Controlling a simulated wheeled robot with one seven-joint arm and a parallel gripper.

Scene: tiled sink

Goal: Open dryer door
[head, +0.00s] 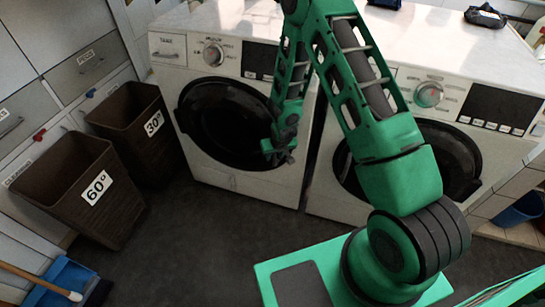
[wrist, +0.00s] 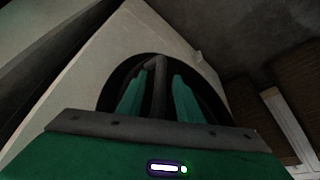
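Two white front-loading machines stand side by side, and I cannot tell from their markings which is the dryer. The left machine (head: 180,85) has a round dark door (head: 222,122), which looks closed. The right machine (head: 408,84) has a similar dark door (head: 455,150), partly hidden by my arm. My gripper (head: 279,154) is at the lower right edge of the left door. In the wrist view, its two green fingers (wrist: 157,97) are apart in front of a dark round door (wrist: 113,82). A dark bar shows between them with gaps on both sides; contact is unclear.
Brown laundry bins marked 60 (head: 62,190) and 30 (head: 133,140) stand at left. A blue dustpan (head: 62,275) and brush lie at lower left. A blue bucket (head: 522,208) is at far right. Grey floor before the left machine is clear.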

